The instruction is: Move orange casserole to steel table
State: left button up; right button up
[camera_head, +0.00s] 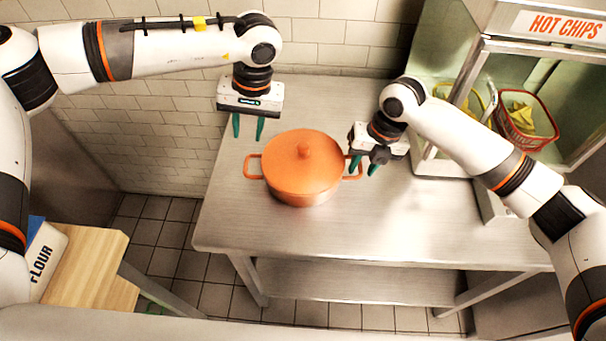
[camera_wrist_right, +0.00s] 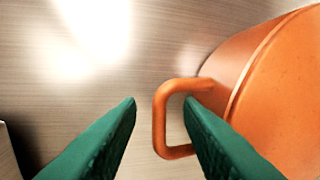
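The orange casserole (camera_head: 300,178), with its lid on and a loop handle on each side, stands upright on the steel table (camera_head: 270,235). My left gripper (camera_head: 248,132) is open and empty, above and behind the left handle. My right gripper (camera_head: 363,168) is at the right handle. In the right wrist view the right gripper (camera_wrist_right: 160,110) is open, with its green fingers apart. The casserole (camera_wrist_right: 290,90) fills the right side there. Its handle (camera_wrist_right: 160,120) shows between the fingertips, close to the right finger; whether they touch cannot be told.
A hot chips cabinet (camera_head: 560,28) with a red basket (camera_head: 527,120) stands at the right of the table. A tiled wall (camera_head: 165,130) is behind. A wooden surface with a flour bag (camera_head: 45,255) is at lower left. The table's front is clear.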

notch_tip(320, 180, up, 10)
jog(key=d, duration=0.2)
jog(key=shift+f, duration=0.15)
jog(key=shift+w, duration=0.1)
